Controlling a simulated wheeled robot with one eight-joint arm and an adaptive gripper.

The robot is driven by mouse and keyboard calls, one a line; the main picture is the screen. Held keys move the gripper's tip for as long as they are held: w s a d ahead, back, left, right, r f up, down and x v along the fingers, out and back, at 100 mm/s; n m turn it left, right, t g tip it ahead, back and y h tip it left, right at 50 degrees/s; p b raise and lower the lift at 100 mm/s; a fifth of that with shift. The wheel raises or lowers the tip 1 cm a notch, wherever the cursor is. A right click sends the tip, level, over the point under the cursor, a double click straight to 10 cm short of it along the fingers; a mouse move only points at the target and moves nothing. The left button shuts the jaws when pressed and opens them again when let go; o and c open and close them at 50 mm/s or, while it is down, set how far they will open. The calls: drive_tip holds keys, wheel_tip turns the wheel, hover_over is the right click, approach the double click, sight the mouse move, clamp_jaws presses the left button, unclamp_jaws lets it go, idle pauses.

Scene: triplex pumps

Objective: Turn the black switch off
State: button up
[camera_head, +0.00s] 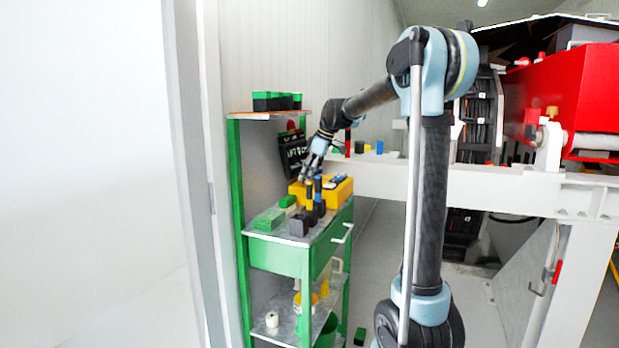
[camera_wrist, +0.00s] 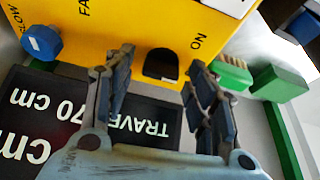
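In the wrist view the black switch (camera_wrist: 160,66) sits in a dark opening in the front of a yellow box (camera_wrist: 120,27), with the word ON printed beside it. Whether it is tipped on or off is not clear. The yellow box also shows in the head view (camera_head: 336,194), on the top of the green cart. My gripper (camera_wrist: 159,62) is open, its two fingers apart on either side of the switch in the picture. Nothing is between them. In the head view my gripper (camera_head: 307,172) is above the left end of the yellow box; the switch cannot be made out there.
A blue knob (camera_wrist: 41,42) is on the box's face. A black panel with white text (camera_wrist: 65,112) lies behind my fingers. Green-handled brushes (camera_wrist: 278,83) are at the right. The green cart (camera_head: 280,258) has a drawer; a white beam (camera_head: 480,187) runs to its right.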

drive_tip(key=c, duration=0.8)
drive_tip(key=shift+o, duration=0.2)
drive_tip(key=shift+m+t, duration=0.3)
drive_tip(key=shift+m, duration=0.3)
drive_tip(key=o, duration=1)
drive_tip(key=shift+o, duration=0.2)
